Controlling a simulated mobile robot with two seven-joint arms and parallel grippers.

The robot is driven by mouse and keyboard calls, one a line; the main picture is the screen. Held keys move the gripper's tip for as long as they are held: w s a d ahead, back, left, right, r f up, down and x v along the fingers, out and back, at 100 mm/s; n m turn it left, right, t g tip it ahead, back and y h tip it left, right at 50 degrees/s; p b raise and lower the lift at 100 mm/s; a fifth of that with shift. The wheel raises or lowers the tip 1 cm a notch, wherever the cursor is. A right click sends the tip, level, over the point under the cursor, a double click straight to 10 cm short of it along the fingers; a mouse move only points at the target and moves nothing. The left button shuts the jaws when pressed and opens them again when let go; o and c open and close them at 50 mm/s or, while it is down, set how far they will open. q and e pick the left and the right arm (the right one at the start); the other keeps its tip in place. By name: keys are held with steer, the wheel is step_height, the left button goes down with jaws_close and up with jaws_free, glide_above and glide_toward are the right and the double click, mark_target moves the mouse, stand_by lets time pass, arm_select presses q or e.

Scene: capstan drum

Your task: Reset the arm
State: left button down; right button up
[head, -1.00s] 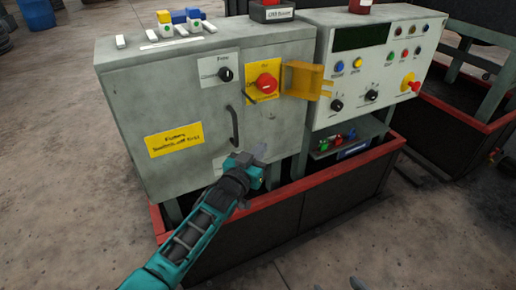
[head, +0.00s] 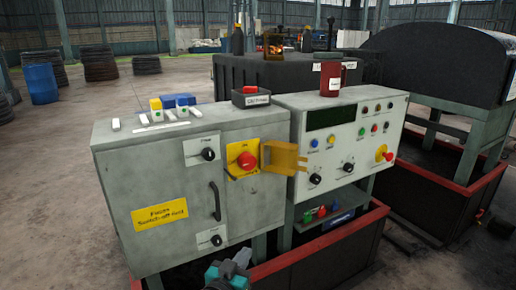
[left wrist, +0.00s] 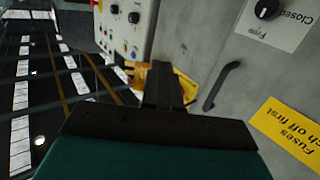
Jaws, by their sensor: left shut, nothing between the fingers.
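My left gripper (head: 236,264) shows at the bottom edge of the head view, in front of the grey cabinet (head: 130,180). It is apart from the cabinet's black handle (head: 215,200). In the left wrist view its dark fingers (left wrist: 163,85) are together with nothing between them. The cabinet front carries a yellow fuse label (head: 159,214), dark knobs and a red rotary switch (head: 245,161) on a yellow plate. A yellow hinged flap (head: 282,157) stands out beside that switch. My right gripper is not in view.
A control panel (head: 345,145) with buttons and knobs stands right of the cabinet. A red-rimmed trough (head: 340,235) lies below it. Small coloured blocks (head: 180,101), a black box with a red button (head: 250,96) and a red can (head: 331,80) sit on top. Open floor lies to the left.

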arm_select(q)
steer(key=s+a+f+g+y+p, duration=0.1)
steer(key=s+a, duration=0.3)
steer(key=s, duration=0.5)
steer(key=s+a+f+n+g+y+p, duration=0.1)
steer(key=s+a+f+g+y, duration=0.1)
steer(key=s+a, duration=0.3)
steer(key=s+a+f+g+y+p, duration=0.1)
steer(key=s+a+f+g, duration=0.1)
steer(key=s, duration=1.1)
steer(key=a+f, duration=0.1)
steer(key=a, duration=0.1)
steer(key=shift+s+a+n, duration=0.3)
steer(key=shift+s+a, duration=0.05)
steer(key=shift+a, duration=0.05)
